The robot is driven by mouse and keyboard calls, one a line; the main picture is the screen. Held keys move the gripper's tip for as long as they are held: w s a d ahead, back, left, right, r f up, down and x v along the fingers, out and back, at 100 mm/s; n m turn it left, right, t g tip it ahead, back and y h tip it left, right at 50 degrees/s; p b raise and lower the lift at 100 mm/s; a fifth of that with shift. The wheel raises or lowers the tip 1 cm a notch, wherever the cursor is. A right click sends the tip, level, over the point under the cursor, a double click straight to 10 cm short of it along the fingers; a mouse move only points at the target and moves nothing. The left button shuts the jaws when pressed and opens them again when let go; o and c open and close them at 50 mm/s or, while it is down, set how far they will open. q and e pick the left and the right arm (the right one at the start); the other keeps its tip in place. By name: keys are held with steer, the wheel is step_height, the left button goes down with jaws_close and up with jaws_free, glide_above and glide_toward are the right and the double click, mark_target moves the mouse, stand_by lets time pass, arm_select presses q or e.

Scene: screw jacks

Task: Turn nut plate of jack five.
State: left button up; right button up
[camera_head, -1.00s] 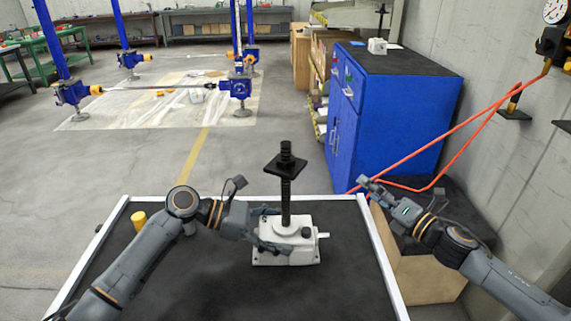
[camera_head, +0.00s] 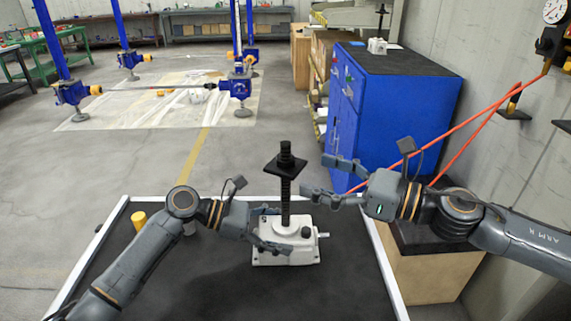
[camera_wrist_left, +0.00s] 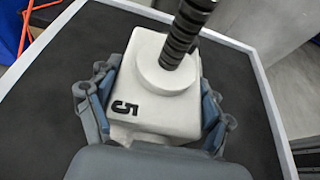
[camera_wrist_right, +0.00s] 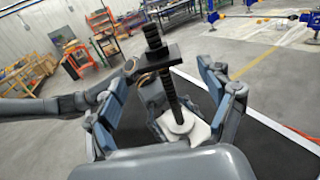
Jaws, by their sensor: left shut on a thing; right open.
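The jack marked 5 has a white body (camera_head: 300,252) and stands upright on the dark table. Its black threaded spindle (camera_head: 285,200) rises from it, with a square black nut plate (camera_head: 285,168) near the top. My left gripper (camera_head: 268,230) is shut on the jack body; in the left wrist view the body (camera_wrist_left: 150,115) sits between both fingers (camera_wrist_left: 155,115). My right gripper (camera_head: 318,180) is open and empty, beside the spindle on the right and apart from the plate. In the right wrist view the plate (camera_wrist_right: 152,62) and spindle show between and beyond its fingers (camera_wrist_right: 165,95).
The table (camera_head: 210,285) has a pale raised rim. A yellow cylinder (camera_head: 139,220) stands at its left. The front of the table is clear.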

mark_target(291, 166)
steer(key=x, duration=0.7)
steer(key=shift+w+a+f, duration=0.1)
steer(key=shift+c, duration=0.4)
steer(key=c, duration=1.1)
